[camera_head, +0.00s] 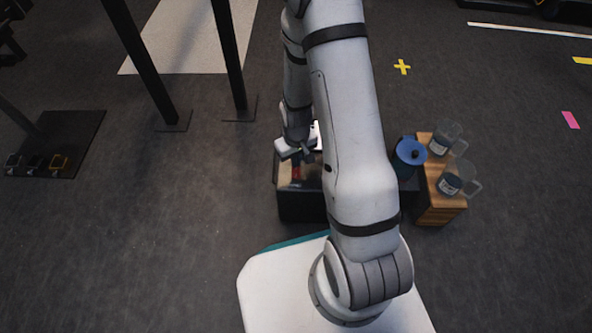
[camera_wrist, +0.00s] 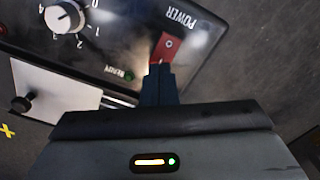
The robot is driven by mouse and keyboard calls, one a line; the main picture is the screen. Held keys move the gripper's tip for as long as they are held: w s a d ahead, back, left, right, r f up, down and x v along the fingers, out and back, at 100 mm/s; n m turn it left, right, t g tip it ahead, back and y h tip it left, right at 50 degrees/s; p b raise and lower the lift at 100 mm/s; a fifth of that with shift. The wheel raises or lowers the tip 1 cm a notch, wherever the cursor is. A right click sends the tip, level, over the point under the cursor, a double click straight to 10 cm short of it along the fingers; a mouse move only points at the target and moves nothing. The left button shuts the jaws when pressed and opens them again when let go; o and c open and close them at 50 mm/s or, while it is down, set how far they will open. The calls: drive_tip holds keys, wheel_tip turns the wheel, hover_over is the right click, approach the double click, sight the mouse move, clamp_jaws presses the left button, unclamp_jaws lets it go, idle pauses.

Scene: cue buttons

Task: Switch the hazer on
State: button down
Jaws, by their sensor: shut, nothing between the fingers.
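The hazer (camera_head: 300,207) is a dark box on the floor, partly hidden behind my arm. In the wrist view its dark panel (camera_wrist: 120,50) carries a red rocker power switch (camera_wrist: 169,46), labelled POWER, with a ring mark and a short line mark. A small green READY lamp (camera_wrist: 129,76) is beside it; I cannot tell whether it is lit. My gripper (camera_wrist: 159,68) is shut and empty, its fingertips at the line-marked end of the switch. Whether they touch it is unclear. In the head view my gripper (camera_head: 297,158) is over the hazer's left part.
A numbered knob (camera_wrist: 65,17) is on the same panel. A white plate with a black knob (camera_wrist: 55,93) lies beside the panel. A blue round container (camera_head: 408,157) is right of my arm. A wooden crate (camera_head: 437,212) with two clear jugs (camera_head: 458,177) stands farther right.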

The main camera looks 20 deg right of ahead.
drive_tip(key=shift+f+b, duration=0.7)
drive_tip(key=shift+f, duration=0.3)
idle(0.7)
drive_tip(key=shift+r, duration=0.2)
drive_tip(key=shift+r+p, duration=2.75)
drive_tip(key=shift+r, duration=0.6)
wheel_tip(320, 180, up, 35)
drive_tip(key=s+m+t+p, duration=0.1)
drive_tip(key=s+p, duration=0.2)
drive_tip(key=p, duration=1.5)
drive_tip(key=s+r+p, duration=0.3)
drive_tip(key=r+p, duration=0.2)
drive_tip(key=r, duration=0.5)
drive_tip(key=s+r+m+t+p, duration=0.1)
drive_tip(key=s+r+p, duration=0.3)
drive_tip(key=r, duration=0.5)
drive_tip(key=s+r+p, duration=0.4)
drive_tip(key=r+p, duration=0.3)
drive_tip(key=r, duration=0.3)
drive_tip(key=shift+d+r+t, duration=0.15)
drive_tip(key=shift+r+t, duration=0.15)
